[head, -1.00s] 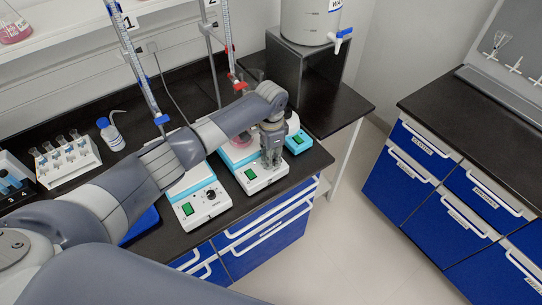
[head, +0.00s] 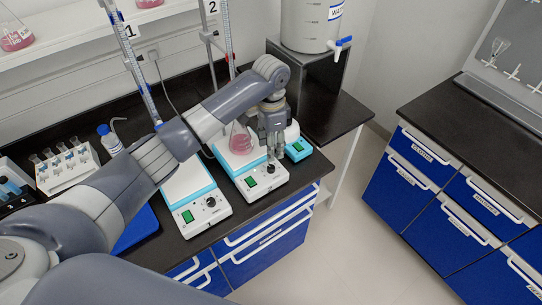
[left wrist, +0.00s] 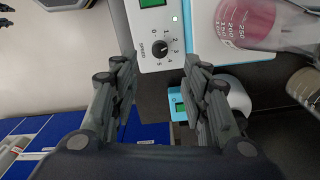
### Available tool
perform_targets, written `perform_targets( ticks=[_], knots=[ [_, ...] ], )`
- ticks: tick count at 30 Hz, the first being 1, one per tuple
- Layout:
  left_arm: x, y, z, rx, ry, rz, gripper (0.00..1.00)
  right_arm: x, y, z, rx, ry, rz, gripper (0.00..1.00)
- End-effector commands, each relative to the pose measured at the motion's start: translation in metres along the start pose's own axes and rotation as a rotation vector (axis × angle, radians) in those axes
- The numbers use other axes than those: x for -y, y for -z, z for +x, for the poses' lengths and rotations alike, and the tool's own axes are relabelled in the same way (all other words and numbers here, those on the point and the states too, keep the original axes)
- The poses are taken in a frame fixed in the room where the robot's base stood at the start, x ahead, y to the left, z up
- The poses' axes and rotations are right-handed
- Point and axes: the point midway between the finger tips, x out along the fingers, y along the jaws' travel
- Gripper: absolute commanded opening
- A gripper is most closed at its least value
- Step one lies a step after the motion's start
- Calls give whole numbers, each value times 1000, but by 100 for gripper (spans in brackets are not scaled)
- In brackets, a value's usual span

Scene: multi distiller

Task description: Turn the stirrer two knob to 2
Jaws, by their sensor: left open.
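The stirrer two (head: 262,187) is a white and teal plate unit with a green display and a dark speed knob (head: 271,169) on its front panel. In the left wrist view, the knob (left wrist: 161,48) sits inside a dial numbered 0 to 5; I cannot read its setting. My left gripper (head: 272,152) is above the knob in the head view. In the left wrist view its fingers (left wrist: 162,72) are apart with nothing between them, and the knob shows beyond the gap. A flask of pink liquid (head: 240,139) stands on stirrer two. My right gripper is not in view.
Stirrer one (head: 203,212) stands to the left. A small teal device (head: 298,150) is close on the right. Burette stands rise behind. A tube rack (head: 68,168) and wash bottle (head: 110,138) are on the left. The bench's front edge is just before the stirrers.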

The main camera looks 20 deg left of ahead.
Motion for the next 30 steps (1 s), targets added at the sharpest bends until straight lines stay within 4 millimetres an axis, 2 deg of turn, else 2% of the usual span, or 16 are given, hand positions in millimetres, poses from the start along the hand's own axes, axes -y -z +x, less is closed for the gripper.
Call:
perform_targets(
  ticks=[3, 7, 22, 26, 30],
  knots=[
    [0, 0, -18, -2, 1, 1, 42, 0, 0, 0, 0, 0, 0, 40],
    [0, 0, -28, 0, 0, 1, 42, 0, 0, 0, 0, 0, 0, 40],
    [0, 0, -30, 0, 0, 1, 42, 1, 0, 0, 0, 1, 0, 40],
    [-6, 0, -24, -3, -4, 4, 42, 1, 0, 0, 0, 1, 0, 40],
    [-34, 0, 5, -28, -18, 13, 42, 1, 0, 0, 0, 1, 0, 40]
  ],
)
